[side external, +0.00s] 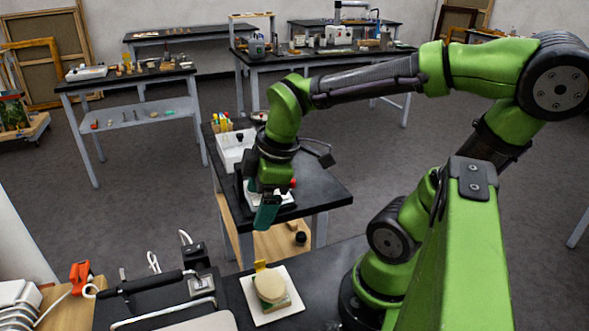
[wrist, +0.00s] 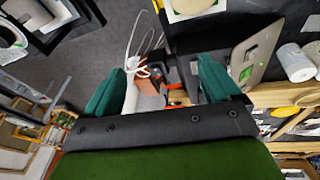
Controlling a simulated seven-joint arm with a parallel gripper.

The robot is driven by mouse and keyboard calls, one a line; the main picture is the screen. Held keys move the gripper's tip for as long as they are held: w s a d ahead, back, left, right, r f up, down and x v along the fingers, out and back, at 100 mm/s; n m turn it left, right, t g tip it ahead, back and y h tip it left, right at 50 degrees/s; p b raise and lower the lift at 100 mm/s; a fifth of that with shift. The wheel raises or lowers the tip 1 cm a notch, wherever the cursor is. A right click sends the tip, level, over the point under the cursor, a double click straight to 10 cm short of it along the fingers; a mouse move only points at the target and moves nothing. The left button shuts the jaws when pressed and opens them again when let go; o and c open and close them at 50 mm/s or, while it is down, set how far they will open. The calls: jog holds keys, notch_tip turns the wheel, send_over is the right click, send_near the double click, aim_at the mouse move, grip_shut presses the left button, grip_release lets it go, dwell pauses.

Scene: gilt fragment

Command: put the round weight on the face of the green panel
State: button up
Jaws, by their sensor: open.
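A pale cream round disc (side external: 270,285) lies on a white square board (side external: 291,308) on the dark front bench. A greenish edge shows under the disc, but I cannot tell whether this is the green panel. Part of a cream round shape on white also shows at the top of the wrist view (wrist: 191,6). My gripper (side external: 266,216) hangs above and behind the board in the side view, apart from it. In the wrist view its teal fingers (wrist: 160,88) are spread with no object held between them. I cannot tell which thing is the round weight.
A small dark round object (side external: 300,238) sits on a low wooden shelf. A white tray (side external: 235,148) stands on the side table behind.

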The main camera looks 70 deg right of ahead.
jog(key=r+m+t, duration=0.1)
jog(key=m, duration=0.3)
jog(key=r+m+t+y, duration=0.1)
jog(key=r+m, duration=0.1)
jog(key=m, duration=0.1)
jog(key=s+r+m+t, duration=0.1)
jog(key=m, duration=0.3)
jog(key=shift+a+r+m+t+y, duration=0.3)
jog(key=shift+a+r+y, duration=0.05)
jog(key=shift+y, duration=0.05)
dwell(0.4)
